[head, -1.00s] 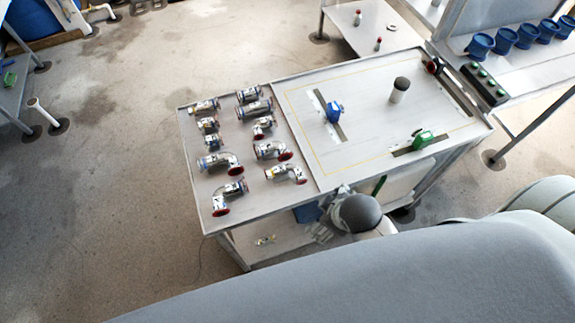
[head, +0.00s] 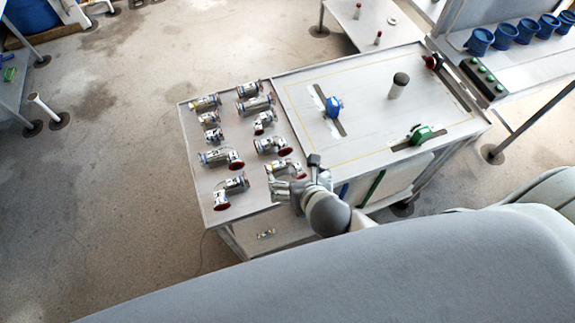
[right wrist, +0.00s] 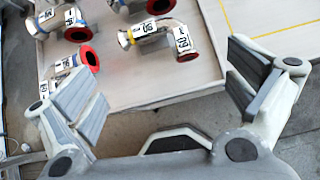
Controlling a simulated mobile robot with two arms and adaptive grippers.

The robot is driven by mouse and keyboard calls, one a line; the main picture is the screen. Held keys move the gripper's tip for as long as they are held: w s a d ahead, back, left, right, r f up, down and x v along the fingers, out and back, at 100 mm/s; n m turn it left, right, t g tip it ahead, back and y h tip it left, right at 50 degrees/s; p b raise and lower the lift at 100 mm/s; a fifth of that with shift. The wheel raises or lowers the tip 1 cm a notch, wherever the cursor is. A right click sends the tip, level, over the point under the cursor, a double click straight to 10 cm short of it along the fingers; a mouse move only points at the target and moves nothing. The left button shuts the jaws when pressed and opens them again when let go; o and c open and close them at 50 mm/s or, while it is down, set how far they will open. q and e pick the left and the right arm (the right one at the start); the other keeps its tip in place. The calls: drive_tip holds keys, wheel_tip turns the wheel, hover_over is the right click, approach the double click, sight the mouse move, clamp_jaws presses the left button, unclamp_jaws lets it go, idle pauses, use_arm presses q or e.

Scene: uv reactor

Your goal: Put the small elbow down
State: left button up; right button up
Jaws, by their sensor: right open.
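Several metal pipe fittings with red or blue ends lie on the left half of the table (head: 245,208); I cannot tell which one is the small elbow. The elbow closest to my right gripper (head: 287,190) is a silver one with a red end (head: 290,168). It lies on the table just beyond the gripper and also shows in the right wrist view (right wrist: 150,32), in front of the fingers and apart from them. My right gripper (right wrist: 165,95) is open with nothing between its fingers, over the table's front edge. My left gripper is not in view.
The right half of the table has a blue clamp (head: 333,107), a green clamp (head: 420,133) and a dark-topped post (head: 398,86). Blue cups (head: 480,42) stand on the bench at the back right. Bare table lies around the post.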

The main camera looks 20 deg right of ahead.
sight(283, 167)
drive_tip(key=shift+n, duration=0.7)
drive_tip(key=x, duration=0.5)
drive_tip(key=shift+w+a+f, duration=0.15)
drive_tip(key=shift+w+a, duration=0.05)
drive_tip(key=shift+w, duration=0.15)
drive_tip(key=shift+w+f+p, duration=0.2)
drive_tip(key=shift+w+p, duration=0.1)
drive_tip(key=shift+p, duration=0.05)
drive_tip(key=shift+a+p+x, duration=0.2)
drive_tip(key=shift+p+x, duration=0.2)
drive_tip(key=shift+x, duration=1.85)
drive_tip(key=shift+w+r, duration=0.1)
drive_tip(key=shift+w, duration=0.05)
drive_tip(key=shift+c, duration=0.3)
drive_tip(key=c, duration=0.9)
drive_tip(key=shift+c, duration=0.8)
drive_tip(key=shift+r, duration=0.1)
